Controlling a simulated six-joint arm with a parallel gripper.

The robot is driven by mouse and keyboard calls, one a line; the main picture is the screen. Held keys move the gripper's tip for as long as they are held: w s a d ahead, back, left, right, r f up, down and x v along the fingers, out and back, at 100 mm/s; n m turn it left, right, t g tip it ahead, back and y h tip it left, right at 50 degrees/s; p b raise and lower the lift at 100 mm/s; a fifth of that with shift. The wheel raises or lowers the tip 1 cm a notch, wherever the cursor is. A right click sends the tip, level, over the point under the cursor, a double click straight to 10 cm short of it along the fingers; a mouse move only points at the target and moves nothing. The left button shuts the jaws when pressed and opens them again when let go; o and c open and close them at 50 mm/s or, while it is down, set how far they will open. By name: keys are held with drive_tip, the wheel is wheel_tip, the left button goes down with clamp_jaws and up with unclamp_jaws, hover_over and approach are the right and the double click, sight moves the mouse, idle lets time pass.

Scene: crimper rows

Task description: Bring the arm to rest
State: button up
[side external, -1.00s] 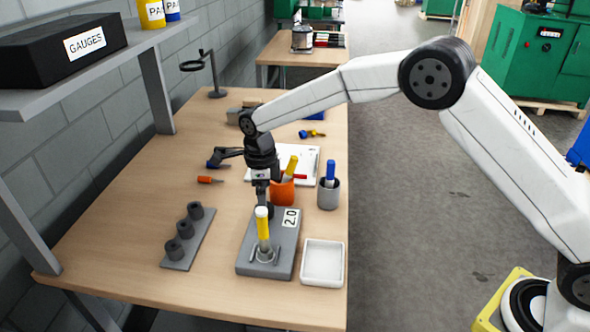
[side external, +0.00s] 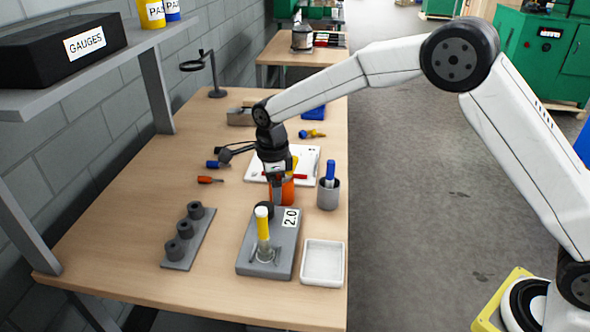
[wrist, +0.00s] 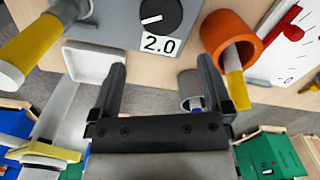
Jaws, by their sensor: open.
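My gripper (side external: 277,200) hangs over the workbench, behind the yellow-handled tool and in front of the orange cup. In the wrist view its two fingers (wrist: 163,65) are apart with nothing gripped between them. The yellow-handled tool (side external: 263,226) with a white end stands upright on the grey block (side external: 287,245) labelled 2.0, apart from my gripper. In the wrist view this tool (wrist: 38,48) is at the upper left. The black knob (wrist: 160,14) of the block shows at the top there.
The orange cup (side external: 289,190) with a yellow-handled tool is partly hidden behind my gripper. A grey cup (side external: 328,194) holds a blue-handled tool. A white tray (side external: 323,262) is beside the block. A grey rack (side external: 187,243) with black rings is left. A shelf (side external: 60,92) overhangs the left.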

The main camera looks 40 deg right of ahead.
drive_tip(key=s+d+n, duration=0.4)
drive_tip(key=s+n, duration=0.3)
drive_tip(key=s, duration=0.1)
drive_tip(key=s+d+n+t, duration=0.1)
drive_tip(key=s+d+n, duration=0.4)
drive_tip(key=s+n, duration=0.3)
drive_tip(key=s+d+r+n+t, duration=0.1)
drive_tip(key=s+d+n, duration=0.3)
drive_tip(key=s+n, duration=0.3)
drive_tip(key=shift+s+d+n, duration=0.3)
drive_tip(key=shift+s+d, duration=0.1)
drive_tip(key=shift+s, duration=0.45)
drive_tip(key=shift+w+r, duration=0.1)
idle(0.5)
